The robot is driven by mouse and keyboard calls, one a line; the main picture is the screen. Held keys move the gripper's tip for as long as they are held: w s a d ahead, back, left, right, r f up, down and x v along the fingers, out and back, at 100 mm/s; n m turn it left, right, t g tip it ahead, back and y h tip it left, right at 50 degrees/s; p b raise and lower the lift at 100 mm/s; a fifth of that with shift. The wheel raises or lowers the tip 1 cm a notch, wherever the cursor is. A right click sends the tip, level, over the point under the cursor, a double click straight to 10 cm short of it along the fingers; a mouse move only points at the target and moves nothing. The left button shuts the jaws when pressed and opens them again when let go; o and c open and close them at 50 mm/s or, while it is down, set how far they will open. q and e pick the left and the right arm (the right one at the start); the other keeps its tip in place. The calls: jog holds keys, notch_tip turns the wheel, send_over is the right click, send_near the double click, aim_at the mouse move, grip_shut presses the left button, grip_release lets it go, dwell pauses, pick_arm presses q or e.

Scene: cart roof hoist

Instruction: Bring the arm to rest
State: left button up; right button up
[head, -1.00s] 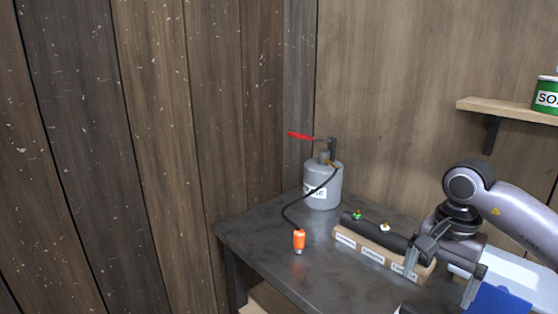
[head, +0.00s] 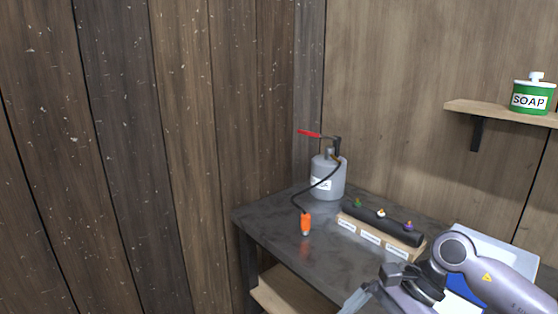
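My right arm comes in from the lower right. Its gripper (head: 356,300) is low in the head view, in front of the wooden rack and apart from it. The fingers point down to the left and are partly cut off by the bottom edge, so their gap cannot be made out. I see nothing held in the visible part. My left gripper is not in view.
A dark workbench (head: 290,252) carries a grey pump can (head: 328,182) with a red lever, a hose and an orange nozzle (head: 306,224). A wooden rack (head: 371,238) holds a black bar with coloured knobs. A blue-and-white item is partly behind my arm. Soap (head: 531,98) stands on a wall shelf (head: 500,113).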

jog(key=s+a+r+m+t+y+p, duration=0.1)
jog(key=s+a+r+m+t+y, duration=0.15)
jog(key=a+m+y, duration=0.35)
jog(key=s+a+r+m+t+y, duration=0.1)
jog(key=a+r+m+y, duration=0.2)
jog(key=a+m+y, duration=0.3)
jog(key=w+d+f+m+t+h+p, duration=0.1)
jog(key=d+f+m+t+h, duration=0.5)
jog(key=m, duration=1.1)
jog(key=d+f+m+t+h+p, duration=0.1)
jog(key=d+f+m+t+h, duration=0.6)
jog(key=m, duration=1)
jog(key=s+d+f+m+g+h, duration=0.2)
jog(key=s+f+m, duration=0.3)
jog(key=s, duration=0.1)
jog(key=s+d+f+m+g+h, duration=0.2)
jog(key=s+f+m, duration=0.3)
jog(key=f+m, duration=0.1)
jog(key=shift+s+d+f+m+p, duration=0.15)
jog(key=shift+s+d+m+p, duration=0.15)
jog(key=shift+s+p, duration=0.1)
jog(key=shift+g, duration=0.25)
jog(key=shift+c, duration=0.3)
